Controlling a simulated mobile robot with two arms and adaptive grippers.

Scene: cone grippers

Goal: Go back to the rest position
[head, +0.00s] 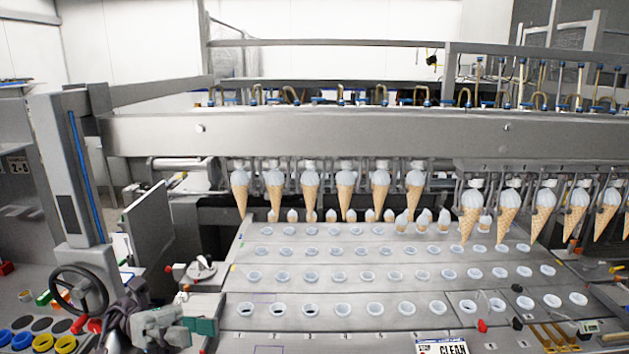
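My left gripper (192,326) is low at the left, beside the left edge of the machine's plate deck. Its body is grey and a teal part shows at its right end. I see nothing held in it, but its fingers are too small and blurred to tell whether they are open or shut. My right gripper is not in view. A row of ice cream cones (345,192) hangs from the machine's cone grippers in the middle, and a second group of cones (543,213) hangs at the right.
The metal deck (250,345) below the cones has rows of round white-rimmed holes. A black handwheel (79,290) and coloured round parts (66,344) are at the lower left. A "CLEAN" sign (443,347) is at the front edge. A long grey beam (350,134) crosses above.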

